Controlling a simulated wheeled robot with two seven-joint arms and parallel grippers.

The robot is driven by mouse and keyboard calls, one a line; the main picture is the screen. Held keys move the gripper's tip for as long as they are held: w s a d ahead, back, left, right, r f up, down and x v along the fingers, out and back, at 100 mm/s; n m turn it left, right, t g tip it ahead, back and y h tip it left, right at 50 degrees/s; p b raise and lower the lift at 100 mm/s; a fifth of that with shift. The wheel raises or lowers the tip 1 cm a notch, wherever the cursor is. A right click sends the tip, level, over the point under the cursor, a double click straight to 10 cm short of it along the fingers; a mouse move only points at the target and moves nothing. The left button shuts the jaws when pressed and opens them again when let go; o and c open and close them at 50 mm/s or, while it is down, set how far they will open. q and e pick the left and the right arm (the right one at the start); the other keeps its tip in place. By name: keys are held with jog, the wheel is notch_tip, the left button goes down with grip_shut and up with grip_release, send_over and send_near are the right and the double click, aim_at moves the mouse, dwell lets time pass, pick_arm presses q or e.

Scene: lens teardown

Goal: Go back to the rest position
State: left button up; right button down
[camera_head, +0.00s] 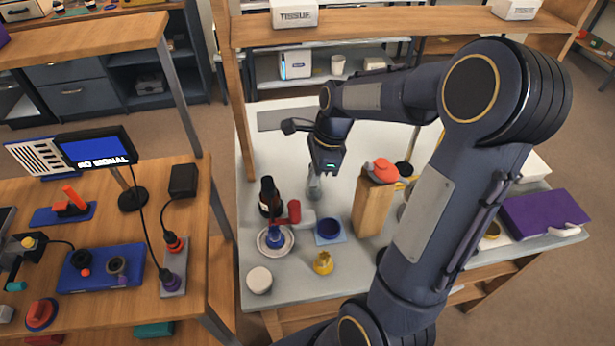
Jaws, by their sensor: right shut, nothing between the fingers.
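My right arm rises from the bottom of the head view, bends at the upper right and reaches back left over the white-topped table (280,170). My right gripper (314,188) points down above the table, shut and empty. A dark bottle (267,196) stands just left of it, and a red item (294,211) is just below it in the picture. Whether the fingertips touch anything below cannot be told. My left gripper is not in view. My right arm hides part of the table's right side.
A wooden block (372,207) with a red top stands right of the gripper. A blue square dish (329,231), a yellow pot (323,263) and a white round lid (259,280) are nearer. A shelf post (235,95) rises at left. A purple box (543,213) lies at right.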

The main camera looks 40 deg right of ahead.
jog(key=shift+s+d+r, duration=0.1)
jog(key=shift+d+r, duration=0.1)
jog(key=shift+r, duration=0.25)
jog(key=s+a+r+n+t, duration=0.2)
jog(key=s+a+r+n, duration=0.1)
jog(key=s+a+n, duration=0.3)
jog(key=s+a+r+n+t+y, duration=0.1)
jog(key=s+a+r+n, duration=0.3)
jog(key=s+n, duration=0.6)
jog(key=a+n+t, duration=0.1)
jog(key=a+n, duration=0.1)
jog(key=n, duration=0.3)
jog(key=shift+a+n, duration=0.15)
jog(key=shift+n, duration=0.15)
jog(key=shift+s, duration=0.1)
